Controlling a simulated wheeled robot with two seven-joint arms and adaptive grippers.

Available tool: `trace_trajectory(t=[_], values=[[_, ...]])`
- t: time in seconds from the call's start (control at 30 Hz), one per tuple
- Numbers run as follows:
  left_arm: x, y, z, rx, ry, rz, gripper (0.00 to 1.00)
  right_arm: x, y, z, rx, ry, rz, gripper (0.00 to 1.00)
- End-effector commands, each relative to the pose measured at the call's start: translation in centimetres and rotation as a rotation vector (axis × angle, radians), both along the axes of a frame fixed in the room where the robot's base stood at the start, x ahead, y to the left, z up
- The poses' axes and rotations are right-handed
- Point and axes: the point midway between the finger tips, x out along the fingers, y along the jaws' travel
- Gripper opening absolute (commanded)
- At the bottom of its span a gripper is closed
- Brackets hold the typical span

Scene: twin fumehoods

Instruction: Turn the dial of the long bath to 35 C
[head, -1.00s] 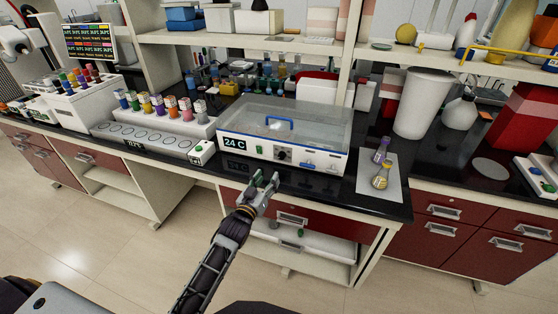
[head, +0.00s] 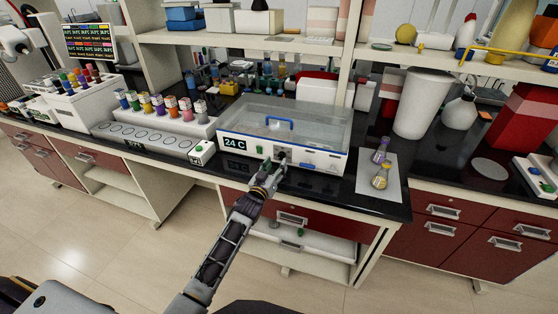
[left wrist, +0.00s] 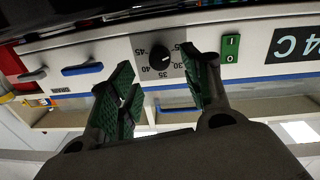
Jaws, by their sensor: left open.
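The long bath (head: 310,120) is a white box with a clear lid and a blue handle, on the black bench. Its display (head: 235,143) reads 24 C. My left gripper (head: 272,170) is in front of the bath's front panel. In the left wrist view the green-padded fingers (left wrist: 160,92) are spread apart, with the dial ahead between them, apart from the pads. My right gripper is not in view.
A green switch (left wrist: 231,48) sits beside the dial, and a blue handle (left wrist: 82,69) is on its other side. Two small flasks stand on a white mat (head: 392,168) right of the bath. A rack with coloured tubes (head: 150,140) stands to the left.

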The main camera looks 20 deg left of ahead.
Motion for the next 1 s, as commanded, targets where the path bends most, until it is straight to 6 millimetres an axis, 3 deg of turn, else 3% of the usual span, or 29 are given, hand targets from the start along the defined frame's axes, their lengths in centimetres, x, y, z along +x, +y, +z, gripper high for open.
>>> trace_trajectory(t=[0.5, 0.93, 1.0], values=[[3.6, -0.3, 0.0, 0.0, 0.0, 0.0, 0.48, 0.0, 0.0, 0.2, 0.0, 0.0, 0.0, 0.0], [4.1, -0.4, 0.0, 0.0, 0.0, 0.0, 0.48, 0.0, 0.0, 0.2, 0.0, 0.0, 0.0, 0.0], [4.0, -0.3, 0.0, 0.0, 0.0, 0.0, 0.42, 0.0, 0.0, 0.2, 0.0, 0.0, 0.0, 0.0]])
